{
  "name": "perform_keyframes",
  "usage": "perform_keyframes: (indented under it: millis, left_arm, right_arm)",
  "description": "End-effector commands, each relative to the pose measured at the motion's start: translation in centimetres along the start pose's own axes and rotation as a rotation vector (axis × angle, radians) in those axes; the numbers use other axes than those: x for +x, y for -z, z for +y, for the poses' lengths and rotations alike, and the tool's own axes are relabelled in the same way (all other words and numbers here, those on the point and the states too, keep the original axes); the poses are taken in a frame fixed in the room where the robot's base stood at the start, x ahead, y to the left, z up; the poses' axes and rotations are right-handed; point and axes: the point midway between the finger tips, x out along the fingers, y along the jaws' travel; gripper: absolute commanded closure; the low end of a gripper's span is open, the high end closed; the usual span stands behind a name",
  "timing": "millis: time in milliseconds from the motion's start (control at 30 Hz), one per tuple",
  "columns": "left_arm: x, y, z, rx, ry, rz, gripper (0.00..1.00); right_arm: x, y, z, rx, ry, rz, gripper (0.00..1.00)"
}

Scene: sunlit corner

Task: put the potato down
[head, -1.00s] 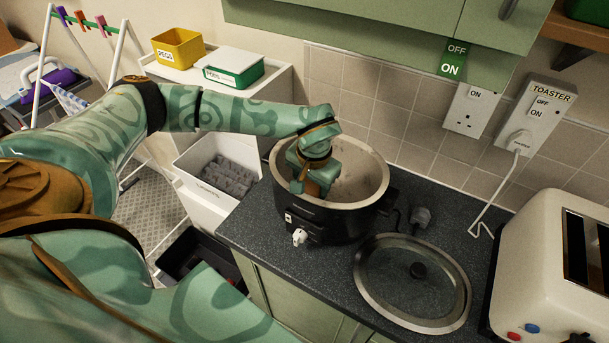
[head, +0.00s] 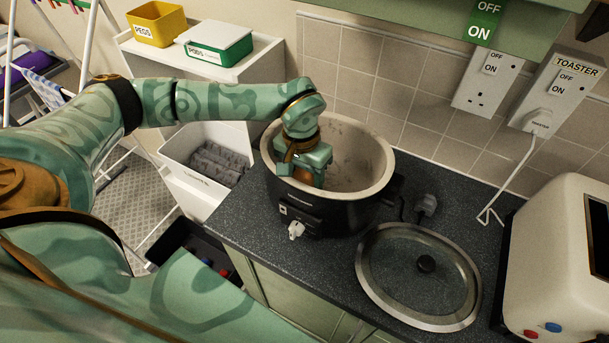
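My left gripper (head: 307,174) points down inside the near left part of the slow cooker (head: 338,208), a black pot with a pale inner bowl. The front rim hides its fingertips, so I cannot tell whether it is open or shut. A small orange-brown patch shows low at the gripper, but I cannot tell whether it is the potato or part of the gripper. No potato shows clearly anywhere. The visible far part of the bowl looks empty. My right gripper is not in view.
The glass lid (head: 418,277) lies on the dark worktop (head: 300,262) beside the cooker. A cream toaster (head: 553,262) stands at the right. Left of the worktop are a white bin (head: 200,168) with grey contents, a yellow pegs box (head: 157,24) and a green pods box (head: 217,46).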

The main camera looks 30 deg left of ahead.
Motion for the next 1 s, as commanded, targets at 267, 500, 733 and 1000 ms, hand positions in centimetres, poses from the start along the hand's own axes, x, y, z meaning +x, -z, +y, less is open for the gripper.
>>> perform_keyframes:
  millis: [267,500,733,1000]
  left_arm:
    - [0.2,0.0,0.0,0.000,0.000,0.000,0.23]
    - [-0.7,0.1,0.0,0.001,0.000,0.003,0.23]
    - [-4.9,0.1,0.0,0.001,0.001,0.005,0.23]
    - [-7.6,0.0,0.0,0.000,0.000,0.000,0.23]
  right_arm:
    - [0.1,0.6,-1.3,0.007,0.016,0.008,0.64]
    - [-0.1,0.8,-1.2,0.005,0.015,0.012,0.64]
    - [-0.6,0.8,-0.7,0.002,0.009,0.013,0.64]
    - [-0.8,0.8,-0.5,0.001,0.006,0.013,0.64]
